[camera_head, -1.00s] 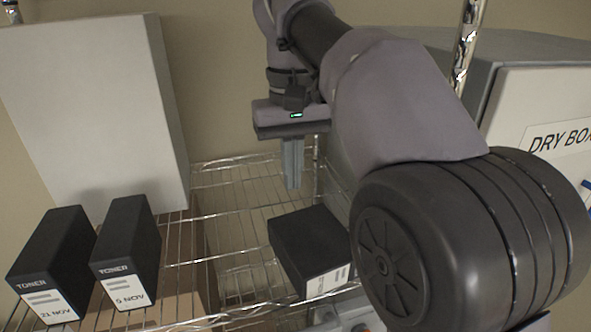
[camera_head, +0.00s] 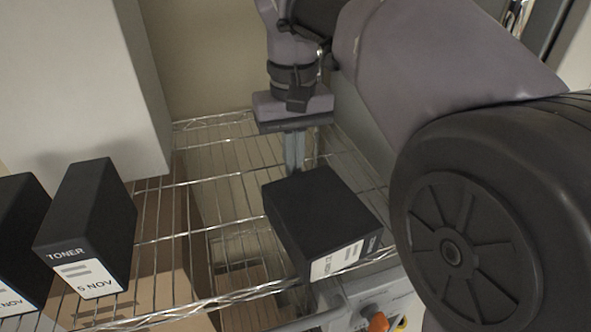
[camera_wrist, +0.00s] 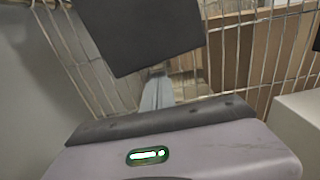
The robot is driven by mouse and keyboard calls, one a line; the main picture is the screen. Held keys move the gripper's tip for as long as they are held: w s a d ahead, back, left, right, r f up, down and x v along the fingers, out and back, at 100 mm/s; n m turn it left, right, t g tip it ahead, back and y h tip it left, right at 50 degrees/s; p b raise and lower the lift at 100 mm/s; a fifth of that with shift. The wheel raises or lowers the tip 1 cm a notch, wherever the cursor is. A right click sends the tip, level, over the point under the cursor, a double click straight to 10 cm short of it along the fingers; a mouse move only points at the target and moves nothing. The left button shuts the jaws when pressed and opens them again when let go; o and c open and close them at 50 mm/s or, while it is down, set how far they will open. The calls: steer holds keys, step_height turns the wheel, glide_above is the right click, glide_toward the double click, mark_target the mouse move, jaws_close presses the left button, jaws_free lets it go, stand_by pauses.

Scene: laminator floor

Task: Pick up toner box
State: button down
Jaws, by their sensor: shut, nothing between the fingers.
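A black toner box (camera_head: 318,207) lies on the wire shelf in the head view, its white label facing the front and hard to read. My gripper (camera_head: 295,160) points down just behind that box, its fingers shut and empty. I cannot tell whether they touch the box. In the wrist view a dark box (camera_wrist: 140,30) is close beyond the fingers (camera_wrist: 157,90). Two more black toner boxes stand at the left: one marked TONER 5 NOV (camera_head: 92,225), the other (camera_head: 18,240) cut off by the picture edge, its label only partly readable as NOV.
The wire shelf (camera_head: 220,165) has free room between the 5 NOV box and the lying box. A large pale box (camera_head: 75,90) stands at the back left. Brown cardboard (camera_head: 150,285) is below the shelf. An orange knob (camera_head: 378,322) shows beneath the front edge.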

mark_target(304, 182)
steer(key=shift+s+d+r, duration=0.15)
steer(key=shift+s+d, duration=0.05)
steer(key=shift+s, duration=0.85)
steer(key=shift+w+a, duration=0.1)
steer(key=shift+w, duration=0.4)
steer(key=s, duration=0.2)
steer(key=s+d, duration=0.1)
steer(key=s, duration=0.1)
steer(key=shift+s+d, duration=0.15)
steer(key=shift+s, duration=0.15)
steer(key=shift+w, duration=0.1)
steer(key=shift+w, duration=0.1)
